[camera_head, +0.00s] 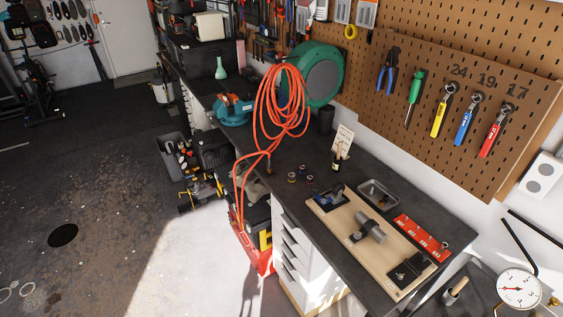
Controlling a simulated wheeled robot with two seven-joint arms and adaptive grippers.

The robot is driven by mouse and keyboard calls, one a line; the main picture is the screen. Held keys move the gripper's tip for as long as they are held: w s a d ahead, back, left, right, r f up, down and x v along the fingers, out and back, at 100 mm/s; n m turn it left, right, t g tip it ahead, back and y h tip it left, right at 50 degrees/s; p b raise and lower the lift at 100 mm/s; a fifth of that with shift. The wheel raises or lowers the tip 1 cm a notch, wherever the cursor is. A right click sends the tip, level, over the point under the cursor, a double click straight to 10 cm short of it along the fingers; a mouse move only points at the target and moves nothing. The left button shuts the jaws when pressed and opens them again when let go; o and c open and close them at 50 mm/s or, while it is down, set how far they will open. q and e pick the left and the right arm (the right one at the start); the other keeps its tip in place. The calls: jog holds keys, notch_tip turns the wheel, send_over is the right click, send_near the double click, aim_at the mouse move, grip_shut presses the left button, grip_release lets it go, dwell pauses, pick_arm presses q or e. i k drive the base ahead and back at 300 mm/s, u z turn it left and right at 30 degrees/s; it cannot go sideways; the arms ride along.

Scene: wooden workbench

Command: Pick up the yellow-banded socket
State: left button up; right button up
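A few small dark sockets stand in a loose group on the dark bench top, left of the wooden board. The leftmost one (292,177) shows a yellowish ring and looks like the yellow-banded socket, though it is very small here. Another socket (309,179) stands to its right, and a third (303,168) sits just behind; their band colours are hard to make out. Nothing covers the group. Neither of my grippers shows in the head view.
A wooden board (345,222) with metal fixtures, a metal tray (378,194) and a red rack (421,238) lie to the right. A small bottle (338,161) stands behind the sockets. An orange hose (262,132) hangs at left. Bench around the sockets is clear.

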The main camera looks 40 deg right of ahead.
aim_at(291, 176)
jog(key=z, duration=0.5)
jog(key=i, duration=1.35)
jog(key=z, duration=1.55)
jog(key=i, duration=0.7)
jog(key=z, duration=0.5)
